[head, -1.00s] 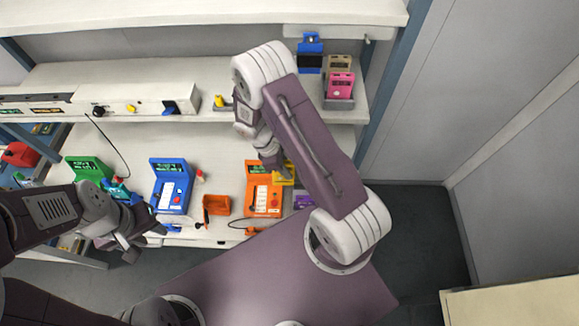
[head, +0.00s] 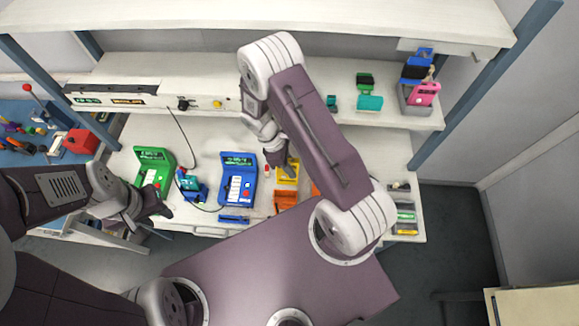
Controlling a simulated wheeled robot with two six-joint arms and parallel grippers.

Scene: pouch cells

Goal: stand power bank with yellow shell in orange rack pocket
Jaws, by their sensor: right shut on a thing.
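The yellow-shelled power bank (head: 289,176) is in the grip of my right gripper (head: 282,169), which is shut on it. The fingers cover part of the power bank. The orange rack (head: 285,199) stands on the bench just below the power bank in the head view. I cannot tell whether the power bank and rack touch. My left gripper (head: 158,207) is near the bench's front edge, by the green unit, with no object visible in it. Its jaw opening is unclear.
A blue unit (head: 238,180) stands left of the rack, and a green unit (head: 153,168) further left. Another orange thing (head: 315,190) is mostly hidden by my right arm. A cable runs across the bench. The shelf behind holds coloured items, including a pink one (head: 424,94).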

